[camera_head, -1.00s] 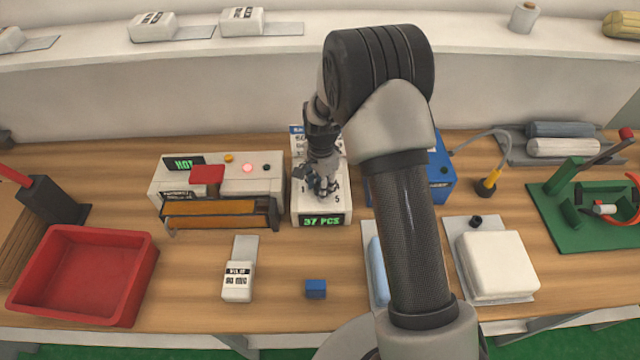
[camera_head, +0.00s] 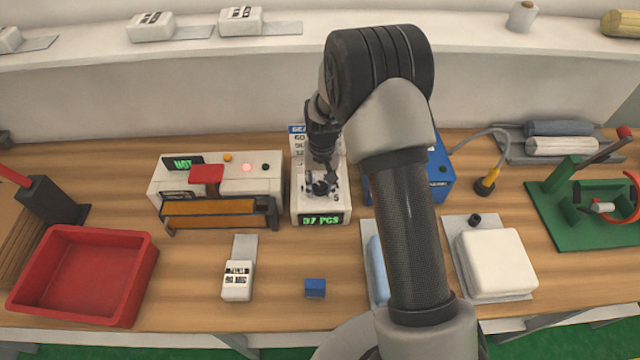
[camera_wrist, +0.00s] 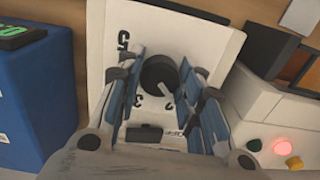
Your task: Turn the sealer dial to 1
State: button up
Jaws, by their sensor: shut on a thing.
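The black dial (camera_wrist: 158,71) with a white pointer shows between my fingers in the wrist view. It sits on the white dial box (camera_head: 306,218), which carries printed numbers, including a 5 and a 3, and a green "37 PCS" display (camera_head: 323,219). My gripper (camera_head: 321,186) points down over the box; in the wrist view my gripper (camera_wrist: 168,98) has a blue-padded finger on either side of the dial and is shut on it. The fingers hide some of the numbers, and I cannot read exactly which number the pointer marks.
A blue box (camera_head: 441,180) stands close on the right. A blue block (camera_head: 315,288), a small labelled packet (camera_head: 237,288) and a red bin (camera_head: 140,280) lie in front.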

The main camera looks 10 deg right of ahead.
aim_at(322, 186)
jog(key=n, duration=0.7)
jog(key=shift+d, duration=0.1)
dwell(0.6)
jog(key=o, duration=1.1)
jog(key=shift+c, duration=0.2)
jog(key=shift+r, duration=0.1)
notch_tip(322, 186, up, 12)
jog(key=shift+d, duration=0.15)
